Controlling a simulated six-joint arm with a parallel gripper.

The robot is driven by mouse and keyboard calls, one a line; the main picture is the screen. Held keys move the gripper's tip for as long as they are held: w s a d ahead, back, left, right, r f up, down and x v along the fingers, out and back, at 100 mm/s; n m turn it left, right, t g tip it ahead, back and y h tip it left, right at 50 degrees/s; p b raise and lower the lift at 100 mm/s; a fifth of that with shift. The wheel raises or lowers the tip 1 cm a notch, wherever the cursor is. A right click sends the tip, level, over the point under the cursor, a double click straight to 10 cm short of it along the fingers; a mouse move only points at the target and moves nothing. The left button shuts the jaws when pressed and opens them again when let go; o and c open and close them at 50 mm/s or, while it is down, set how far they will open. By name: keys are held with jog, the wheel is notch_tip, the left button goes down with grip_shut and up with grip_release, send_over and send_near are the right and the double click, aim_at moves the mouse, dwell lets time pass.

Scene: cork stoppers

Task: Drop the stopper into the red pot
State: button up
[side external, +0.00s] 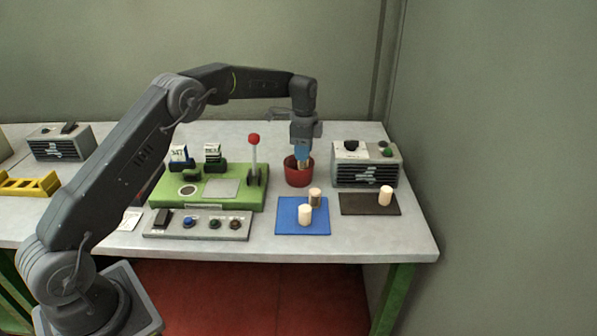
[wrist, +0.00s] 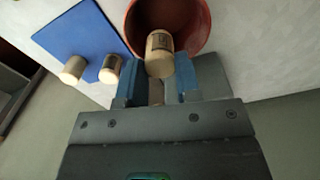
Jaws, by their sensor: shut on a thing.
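My gripper (side external: 303,152) points down over the red pot (side external: 298,179), its blue fingertips at the height of the pot's mouth in the side view. In the wrist view the gripper (wrist: 160,80) is shut on a pale cork stopper (wrist: 159,55), held between the blue fingers. The stopper's end overlaps the opening of the red pot (wrist: 203,18) there. In the side view the held stopper is mostly hidden by the fingers and the pot's rim. Two other stoppers stand on the blue mat (side external: 288,222): a pale one (side external: 305,215) and a darker-sided one (side external: 315,197).
A dark mat (side external: 360,208) with one pale stopper (side external: 386,195) lies to the right. A grey vented box (side external: 366,166) stands close right of the pot. A green panel with a red-knobbed lever (side external: 254,155) stands close left. A button box (side external: 198,225) is in front.

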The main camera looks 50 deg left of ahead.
jog(key=o, duration=1)
jog(key=shift+r, duration=6.9)
